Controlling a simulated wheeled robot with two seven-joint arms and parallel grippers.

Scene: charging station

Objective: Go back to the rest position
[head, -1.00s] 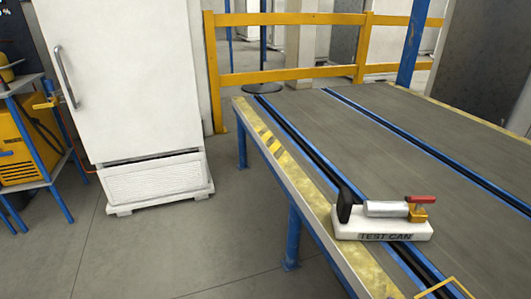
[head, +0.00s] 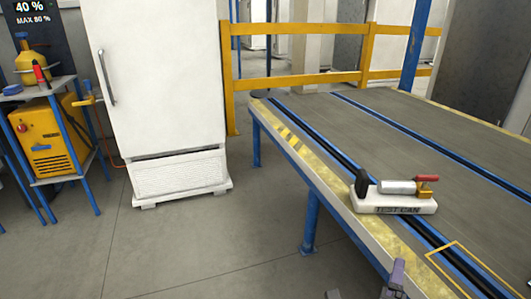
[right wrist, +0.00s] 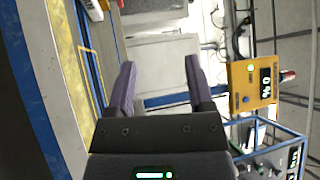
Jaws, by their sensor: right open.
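My right gripper (head: 366,284) shows at the bottom edge of the head view, beside the near edge of the workbench. In the right wrist view its two purple-grey fingers (right wrist: 159,66) stand apart with nothing between them. My left gripper is not in view. The white fixture marked TEST CAN (head: 408,206) sits on the bench, with a silver can and a red-handled clamp on it. It is apart from my right gripper.
The workbench (head: 385,130) with blue rails fills the right side. A white cabinet (head: 155,80), a yellow barrier (head: 295,78) and a cart with a yellow machine (head: 45,135) stand behind and left. The floor (head: 215,240) left of the bench is clear. A yellow box (right wrist: 252,84) shows in the right wrist view.

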